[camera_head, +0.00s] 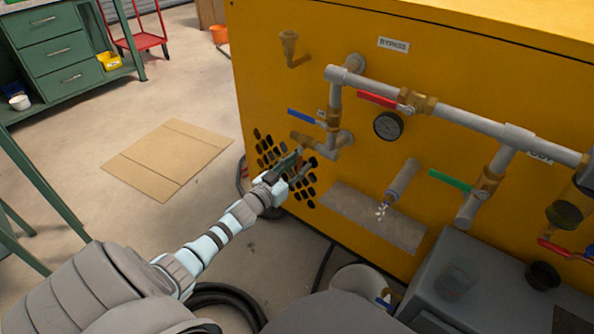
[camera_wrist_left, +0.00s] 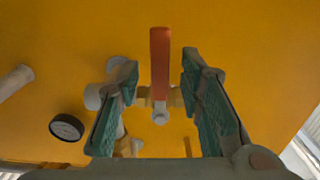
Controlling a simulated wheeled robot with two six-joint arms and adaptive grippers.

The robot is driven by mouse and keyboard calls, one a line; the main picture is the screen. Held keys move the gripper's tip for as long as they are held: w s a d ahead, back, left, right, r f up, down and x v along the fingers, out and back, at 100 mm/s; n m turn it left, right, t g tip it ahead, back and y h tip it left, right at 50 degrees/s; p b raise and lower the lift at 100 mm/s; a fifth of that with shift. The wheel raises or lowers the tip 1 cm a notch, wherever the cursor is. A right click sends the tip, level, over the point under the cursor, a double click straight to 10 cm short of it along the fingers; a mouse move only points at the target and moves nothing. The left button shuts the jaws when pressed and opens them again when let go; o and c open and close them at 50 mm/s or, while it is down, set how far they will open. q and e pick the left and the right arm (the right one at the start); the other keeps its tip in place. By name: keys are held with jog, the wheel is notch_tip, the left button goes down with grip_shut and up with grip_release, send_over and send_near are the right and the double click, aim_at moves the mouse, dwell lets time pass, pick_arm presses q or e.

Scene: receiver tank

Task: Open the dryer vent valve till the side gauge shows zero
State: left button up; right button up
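A valve with an orange-red lever (camera_wrist_left: 160,62) and a brass body sits on the yellow panel in the left wrist view. In the head view its brass body (camera_head: 303,139) shows left of the grey pipe, with the lever hidden or too small to tell. My left gripper (camera_head: 297,163) is at this valve. In the left wrist view its fingers (camera_wrist_left: 160,90) stand open on both sides of the lever, with a gap on each side. A round dark gauge (camera_head: 388,125) is right of the gripper; it also shows in the left wrist view (camera_wrist_left: 67,127). Its needle is unreadable. My right gripper is out of view.
A blue-handled valve (camera_head: 305,117) is just above my left gripper. A red-handled valve (camera_head: 378,99) under the BYPASS label and a green-handled valve (camera_head: 450,179) are to the right. A grey block (camera_head: 470,280) stands low at right. The floor at left holds flat cardboard (camera_head: 167,158).

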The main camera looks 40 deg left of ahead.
pick_arm(q)
grip_shut()
dwell(0.5)
jog(key=a+r+m, duration=0.1)
jog(key=m, duration=0.3)
jog(key=a+r+m, duration=0.1)
jog(key=a+m, duration=0.1)
jog(key=m, duration=0.2)
jog(key=a+r+m+p, duration=0.1)
jog(key=m, duration=0.4)
jog(key=shift+s+a, duration=0.1)
jog(key=shift+a, duration=0.3)
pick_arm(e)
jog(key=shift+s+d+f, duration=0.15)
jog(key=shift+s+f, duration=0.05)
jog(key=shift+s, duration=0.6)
pick_arm(q)
jog(key=shift+r, duration=0.1)
